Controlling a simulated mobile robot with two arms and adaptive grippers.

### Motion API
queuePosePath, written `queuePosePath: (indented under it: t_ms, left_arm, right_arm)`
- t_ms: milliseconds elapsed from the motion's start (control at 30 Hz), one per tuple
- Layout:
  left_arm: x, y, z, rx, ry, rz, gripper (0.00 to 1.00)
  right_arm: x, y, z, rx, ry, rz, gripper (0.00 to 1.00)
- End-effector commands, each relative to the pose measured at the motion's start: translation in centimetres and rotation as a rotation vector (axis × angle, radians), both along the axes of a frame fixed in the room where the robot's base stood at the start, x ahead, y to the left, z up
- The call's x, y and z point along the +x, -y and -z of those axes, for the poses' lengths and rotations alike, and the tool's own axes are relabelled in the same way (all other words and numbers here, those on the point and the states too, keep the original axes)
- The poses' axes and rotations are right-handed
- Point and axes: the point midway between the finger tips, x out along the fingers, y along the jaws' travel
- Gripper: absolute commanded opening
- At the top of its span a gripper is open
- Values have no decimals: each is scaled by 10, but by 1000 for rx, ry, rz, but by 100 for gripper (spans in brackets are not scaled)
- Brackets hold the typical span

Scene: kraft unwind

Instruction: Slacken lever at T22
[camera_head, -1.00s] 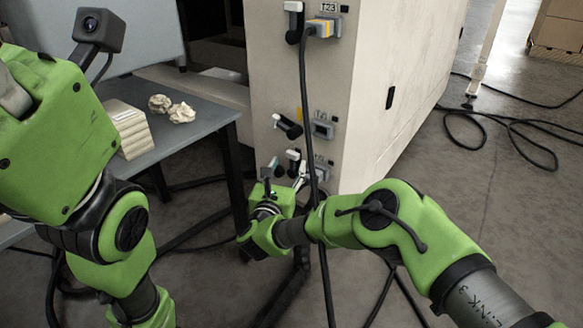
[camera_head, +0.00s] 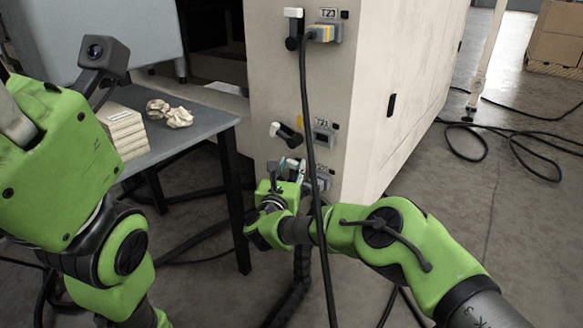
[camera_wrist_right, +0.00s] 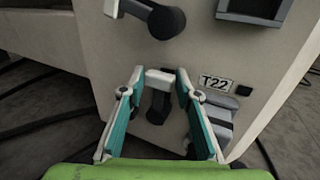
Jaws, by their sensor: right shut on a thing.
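The T22 lever (camera_wrist_right: 160,77) has a white tip and a dark shaft and stands roughly upright on the cabinet face, left of the T22 label (camera_wrist_right: 215,83). My right gripper (camera_wrist_right: 160,86) is shut on it, with teal-padded fingers on both sides of the white tip. In the head view the right gripper (camera_head: 287,172) is at the lowest lever and mostly hides it. A grey connector (camera_wrist_right: 218,108) sits right of the lever, partly behind a finger. My left arm is at the left of the head view; its gripper is not in view.
Another lever (camera_head: 286,134) is above, and a third (camera_head: 293,28) stands near the T23 label (camera_head: 328,13). A grey table (camera_head: 205,112) stands left.

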Motion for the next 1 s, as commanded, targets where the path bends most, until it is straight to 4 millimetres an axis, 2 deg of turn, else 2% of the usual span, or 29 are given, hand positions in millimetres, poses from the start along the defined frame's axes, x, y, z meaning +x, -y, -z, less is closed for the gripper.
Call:
queuePosePath:
  t_ms: [567, 967, 1000]
  left_arm:
    - [0, 0, 0, 0, -1, -1, 47]
    - [1, 0, 0, 0, -1, -1, 47]
    - [1, 0, 0, 0, -1, -1, 47]
  right_arm:
    - [14, -18, 3, -278, -204, 3, 0]
    - [15, -19, 3, -301, -221, 1, 0]
    - [14, -19, 3, -301, -220, 1, 38]
